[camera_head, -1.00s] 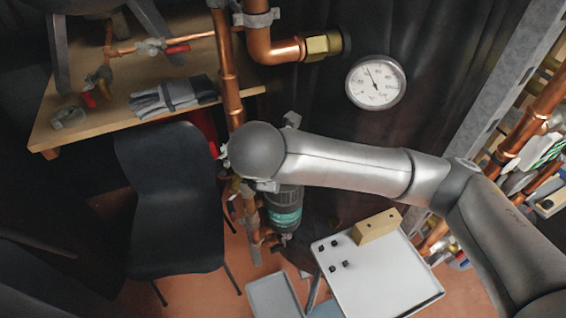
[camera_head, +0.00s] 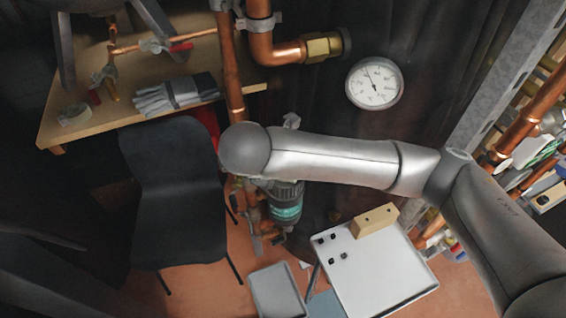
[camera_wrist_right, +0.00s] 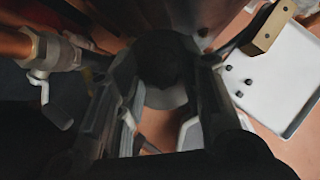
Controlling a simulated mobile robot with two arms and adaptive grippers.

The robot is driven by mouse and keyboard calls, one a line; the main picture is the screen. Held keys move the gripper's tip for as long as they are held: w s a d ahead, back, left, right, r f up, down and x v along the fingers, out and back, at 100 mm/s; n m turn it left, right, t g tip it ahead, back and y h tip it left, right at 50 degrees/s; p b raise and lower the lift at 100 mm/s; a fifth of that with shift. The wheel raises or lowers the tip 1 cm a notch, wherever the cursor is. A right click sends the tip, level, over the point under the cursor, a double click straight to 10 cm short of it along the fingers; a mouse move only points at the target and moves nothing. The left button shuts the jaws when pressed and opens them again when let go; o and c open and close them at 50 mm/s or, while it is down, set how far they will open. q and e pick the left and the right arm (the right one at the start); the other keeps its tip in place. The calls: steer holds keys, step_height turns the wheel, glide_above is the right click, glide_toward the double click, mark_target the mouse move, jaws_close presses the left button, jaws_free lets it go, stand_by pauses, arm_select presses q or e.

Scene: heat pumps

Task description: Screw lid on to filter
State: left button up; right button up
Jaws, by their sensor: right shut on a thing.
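The filter (camera_head: 287,204), a dark cylinder with a teal label, hangs upright among the copper pipes below my right arm in the head view. My right arm's wrist covers the top of it, and the right gripper is hidden there. In the right wrist view my right gripper (camera_wrist_right: 163,108) has its two fingers on either side of a dark round piece (camera_wrist_right: 165,62), which looks like the lid. Its dark centre sits inside a paler ring. I cannot tell whether the lid touches the filter's rim.
A white tray table (camera_head: 378,270) with small black parts and a wooden block (camera_head: 376,220) stands at lower right. A grey tray (camera_head: 277,291) is beside it. A black chair (camera_head: 180,200), a wooden bench (camera_head: 70,125) and copper pipes (camera_head: 229,70) crowd the left.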

steer(key=shift+w+r, duration=0.15)
steer(key=shift+r, duration=0.25)
steer(key=o, duration=0.7)
steer(key=shift+f, duration=0.15)
steer(key=o, duration=0.5)
steer(key=shift+f, duration=0.15)
steer(key=shift+v, duration=0.9)
steer(key=v, duration=1)
steer(key=shift+a, duration=0.2)
